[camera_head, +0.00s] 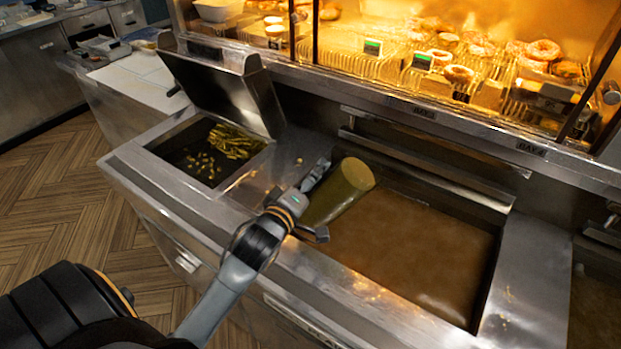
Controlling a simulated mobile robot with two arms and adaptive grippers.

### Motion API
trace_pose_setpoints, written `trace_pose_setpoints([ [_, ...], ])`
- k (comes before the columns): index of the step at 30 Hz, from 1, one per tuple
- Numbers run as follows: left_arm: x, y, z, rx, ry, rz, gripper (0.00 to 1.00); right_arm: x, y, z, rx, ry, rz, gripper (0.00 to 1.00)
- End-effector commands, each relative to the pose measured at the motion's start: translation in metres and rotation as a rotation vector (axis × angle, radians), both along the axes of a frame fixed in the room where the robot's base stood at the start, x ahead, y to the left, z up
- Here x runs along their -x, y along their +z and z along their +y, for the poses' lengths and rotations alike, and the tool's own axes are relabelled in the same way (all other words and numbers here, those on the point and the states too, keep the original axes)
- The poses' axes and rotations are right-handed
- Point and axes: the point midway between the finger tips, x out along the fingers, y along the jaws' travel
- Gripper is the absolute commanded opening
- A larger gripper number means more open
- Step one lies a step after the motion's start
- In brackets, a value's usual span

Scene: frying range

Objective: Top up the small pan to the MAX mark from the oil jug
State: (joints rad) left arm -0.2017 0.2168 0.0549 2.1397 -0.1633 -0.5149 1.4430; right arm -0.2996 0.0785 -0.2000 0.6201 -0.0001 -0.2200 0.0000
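The oil jug (338,192), an olive-green cylinder with a tan end face, leans over the left edge of the large pan of brown oil (415,245). My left gripper (317,203) has its fingers on either side of the jug's lower body and appears shut on it. The jug is tilted, its tan end toward the upper right; I cannot see a stream of oil. The small pan (168,152) is to the left, its metal lid (222,88) raised. Yellow-green pieces and crumbs lie in it. I cannot make out a MAX mark. My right gripper is not in view.
A lit glass display of doughnuts (542,50) and other food runs along the back above the range. A steel strip (285,165) separates the two pans. Another dark pan (597,305) shows at the right edge. A white-topped counter (138,78) stands at the upper left.

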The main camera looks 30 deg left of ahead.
Motion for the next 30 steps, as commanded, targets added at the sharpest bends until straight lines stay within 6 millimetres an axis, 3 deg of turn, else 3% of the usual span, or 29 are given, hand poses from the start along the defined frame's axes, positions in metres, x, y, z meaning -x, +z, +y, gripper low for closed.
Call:
trace_pose_setpoints([
  [30, 0.000, 0.011, 0.001, -0.113, -0.001, 0.025, 0.31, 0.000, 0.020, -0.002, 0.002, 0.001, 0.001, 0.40],
])
